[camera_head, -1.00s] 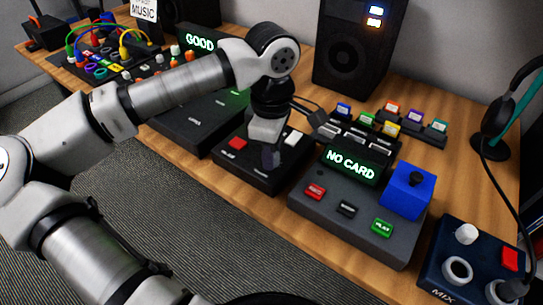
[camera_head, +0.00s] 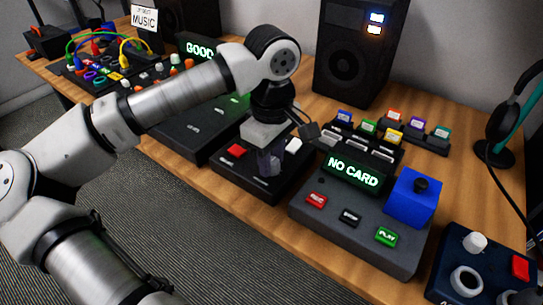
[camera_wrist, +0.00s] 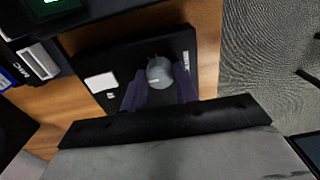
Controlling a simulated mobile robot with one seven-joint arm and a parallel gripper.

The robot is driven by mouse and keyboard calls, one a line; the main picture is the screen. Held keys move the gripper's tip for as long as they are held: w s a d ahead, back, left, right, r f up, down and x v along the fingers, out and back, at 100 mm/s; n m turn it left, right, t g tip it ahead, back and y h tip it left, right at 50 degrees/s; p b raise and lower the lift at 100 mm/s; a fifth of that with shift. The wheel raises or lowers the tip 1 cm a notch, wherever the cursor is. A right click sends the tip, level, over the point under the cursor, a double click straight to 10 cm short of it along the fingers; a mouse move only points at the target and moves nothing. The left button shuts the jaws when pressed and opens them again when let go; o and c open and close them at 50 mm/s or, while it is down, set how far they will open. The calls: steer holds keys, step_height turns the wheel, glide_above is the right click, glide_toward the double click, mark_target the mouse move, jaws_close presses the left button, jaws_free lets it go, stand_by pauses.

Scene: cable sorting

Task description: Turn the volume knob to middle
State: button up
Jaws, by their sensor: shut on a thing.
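The volume knob is a round grey knob (camera_wrist: 159,72) on a black box (camera_head: 260,188) with a red button (camera_head: 236,151) and a white button (camera_head: 294,145). My gripper (camera_head: 270,162) points down over this box in the head view. In the wrist view its two dark purple fingers (camera_wrist: 160,88) stand on either side of the knob, shut on it. A pale mark shows on the knob, but I cannot tell which setting it points to. In the head view the knob is hidden behind the fingers.
A grey console (camera_head: 352,222) with a "NO CARD" display (camera_head: 353,170) and a blue block (camera_head: 412,197) stands close on the right. A dark flat box (camera_head: 196,128) is on the left. A speaker (camera_head: 350,50) stands behind. Carpet lies in front.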

mark_target(272, 161)
steer(key=o, duration=1)
steer(key=shift+c, duration=0.2)
step_height(272, 161, up, 14)
steer(key=p, duration=0.1)
steer(key=shift+p, duration=0.3)
steer(key=shift+f, duration=0.1)
